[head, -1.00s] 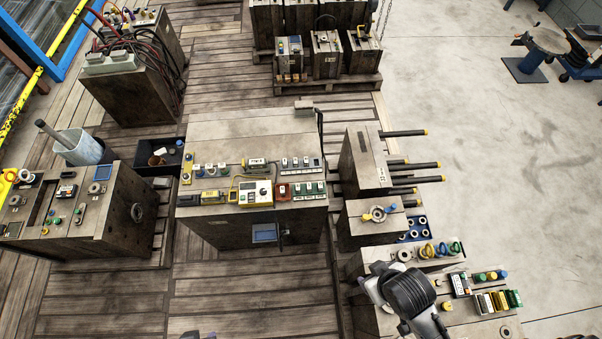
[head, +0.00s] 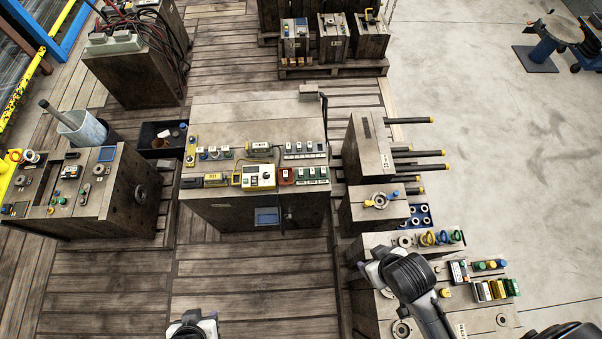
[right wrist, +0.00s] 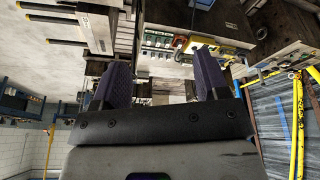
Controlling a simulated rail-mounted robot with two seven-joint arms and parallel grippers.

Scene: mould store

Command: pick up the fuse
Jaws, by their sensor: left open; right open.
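No part can be picked out for certain as the fuse at this size. Small parts sit on top of the central wooden block (head: 258,112), among them a row of white modules (head: 304,150) and a row of green and white modules (head: 312,174). My left gripper (head: 191,318) is at the bottom edge in the head view, only partly in frame and well short of the block. My right gripper (right wrist: 160,72) shows two dark purple fingers spread apart in the right wrist view, with nothing between them. The block's parts show beyond its fingertips.
A yellow and white meter (head: 259,177) lies at the block's front edge. To the right stand blocks with protruding black rods (head: 409,120) and a block with yellow and green parts (head: 497,289). A left block (head: 122,205) carries more small parts. Planked floor (head: 255,275) lies clear in front.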

